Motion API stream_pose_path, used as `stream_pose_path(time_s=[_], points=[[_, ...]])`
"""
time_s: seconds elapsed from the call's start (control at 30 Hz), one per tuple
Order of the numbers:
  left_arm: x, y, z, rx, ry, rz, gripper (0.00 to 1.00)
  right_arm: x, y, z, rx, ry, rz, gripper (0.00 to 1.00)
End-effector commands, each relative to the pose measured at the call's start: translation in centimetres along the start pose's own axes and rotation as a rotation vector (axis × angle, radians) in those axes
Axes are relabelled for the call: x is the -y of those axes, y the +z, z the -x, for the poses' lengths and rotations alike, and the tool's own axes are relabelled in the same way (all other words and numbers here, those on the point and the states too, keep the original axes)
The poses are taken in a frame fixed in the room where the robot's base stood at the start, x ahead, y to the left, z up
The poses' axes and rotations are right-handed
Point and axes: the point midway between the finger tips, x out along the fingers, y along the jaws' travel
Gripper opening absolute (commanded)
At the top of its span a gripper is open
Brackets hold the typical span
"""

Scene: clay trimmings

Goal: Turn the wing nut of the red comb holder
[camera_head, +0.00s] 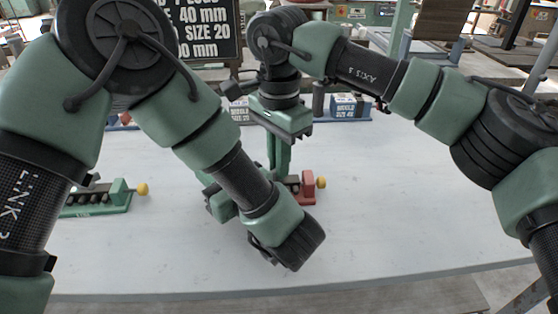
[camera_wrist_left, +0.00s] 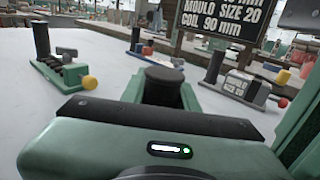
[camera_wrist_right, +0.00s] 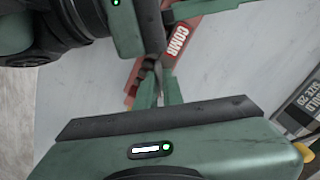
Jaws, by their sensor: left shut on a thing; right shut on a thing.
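The red comb holder (camera_head: 308,190) stands on the pale table in the head view, partly hidden by my arms, with a yellow knob (camera_head: 321,182) at its right. Its red body with a "COMB" label (camera_wrist_right: 178,40) shows in the right wrist view. My right gripper (camera_head: 279,152) points down over the holder. In the right wrist view its fingers are shut on a small grey piece, seemingly the wing nut (camera_wrist_right: 158,72). My left gripper (camera_wrist_left: 163,98) is low beside the holder, shut on a dark round post (camera_wrist_left: 164,74) that seems to belong to it. The red body is hidden in the left wrist view.
A green holder (camera_head: 98,200) with a yellow knob stands at the left. The front right table is clear.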

Motion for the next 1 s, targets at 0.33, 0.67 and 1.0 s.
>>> stream_pose_path(time_s=[0.33, 0.67, 1.0], points=[[0.0, -0.1, 0.0, -0.002, 0.000, -0.003, 0.00, 0.0, 0.0, 0.1, 0.000, -0.002, 0.001, 0.22], [0.0, -0.1, 0.0, -0.002, 0.000, -0.002, 0.00, 0.0, 0.0, 0.1, 0.000, 0.000, 0.000, 0.30], [0.0, -0.1, 0.0, -0.002, 0.000, -0.001, 0.00, 0.1, 0.0, 4.8, -0.002, -0.004, -0.002, 0.30]])
